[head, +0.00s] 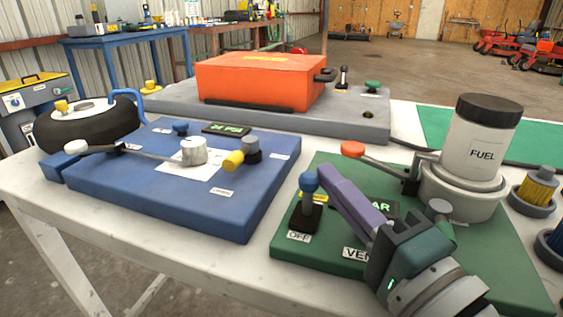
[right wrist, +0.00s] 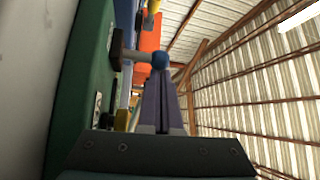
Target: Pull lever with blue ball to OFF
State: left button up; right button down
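The lever with the blue ball (head: 309,182) stands roughly upright in its black base on the green panel (head: 290,245). An OFF label (head: 299,237) is at the near side of this base. My right gripper (head: 328,174) reaches in from the lower right. Its purple fingers lie together, with their tips just to the right of the ball. In the right wrist view, the blue ball (right wrist: 160,60) shows just past the fingertips (right wrist: 161,78), with nothing visible between the fingers. I cannot tell whether the tips touch the ball. My left gripper is not in view.
A red-handled lever (head: 353,149) and a FUEL canister (head: 482,150) stand behind and right of my gripper. The blue panel (head: 230,215) with levers and knobs is at left. The orange box (head: 260,80) is at the back. Space above the blue ball is clear.

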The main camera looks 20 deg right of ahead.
jog(key=shift+s+a, duration=0.3)
jog(key=shift+s, duration=0.1)
jog(key=shift+s+d, duration=0.1)
jog(key=shift+s, duration=0.2)
jog(key=v, duration=0.9)
jog(key=shift+s, duration=0.15)
